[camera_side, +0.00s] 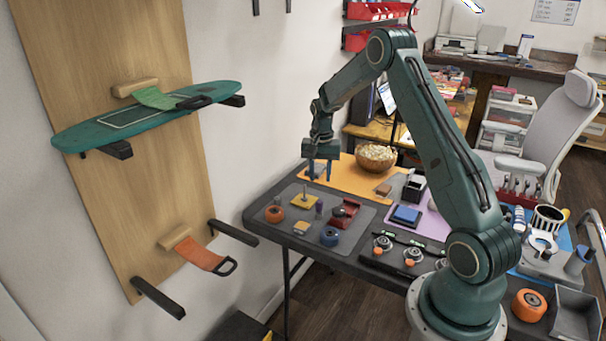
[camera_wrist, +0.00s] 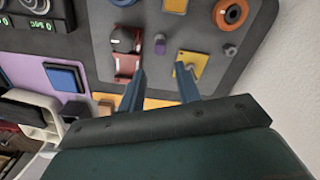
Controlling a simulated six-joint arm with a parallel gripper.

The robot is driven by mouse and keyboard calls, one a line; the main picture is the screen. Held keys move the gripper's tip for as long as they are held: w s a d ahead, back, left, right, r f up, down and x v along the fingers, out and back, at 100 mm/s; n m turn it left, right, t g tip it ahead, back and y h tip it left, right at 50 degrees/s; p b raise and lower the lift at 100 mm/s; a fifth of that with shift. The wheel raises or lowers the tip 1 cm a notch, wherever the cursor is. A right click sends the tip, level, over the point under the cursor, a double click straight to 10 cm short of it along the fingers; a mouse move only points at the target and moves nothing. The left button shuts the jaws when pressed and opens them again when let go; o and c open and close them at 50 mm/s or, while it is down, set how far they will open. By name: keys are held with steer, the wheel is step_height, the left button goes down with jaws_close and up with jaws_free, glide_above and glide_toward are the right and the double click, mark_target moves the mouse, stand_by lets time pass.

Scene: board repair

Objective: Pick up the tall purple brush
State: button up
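A small upright purple object (camera_side: 319,208), which looks like the purple brush, stands on the grey mat (camera_side: 275,196) between a yellow piece and a red piece. It also shows in the wrist view (camera_wrist: 160,45), just beyond the fingertips and roughly between them. It is too small in both views to make out bristles. My gripper (camera_side: 320,178) points down and is above the table, over the near-wall side of the orange mat. Its two fingers are apart and nothing is between them, as the wrist view (camera_wrist: 160,72) also shows. It does not touch the purple object.
Beside the purple object are a yellow scraper-like piece (camera_side: 304,201) and a red tool (camera_side: 345,211). An orange wheel (camera_side: 274,213) and a blue wheel (camera_side: 330,236) lie on the grey mat. A wooden bowl (camera_side: 376,160) stands behind my gripper. The wall borders the table's left side.

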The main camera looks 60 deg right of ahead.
mark_target(319, 209)
steer(key=shift+d+f, duration=0.1)
steer(key=shift+f, duration=0.1)
steer(key=shift+f, duration=4.2)
steer(key=shift+f, duration=2.6)
steer(key=shift+c, duration=0.4)
jaws_close()
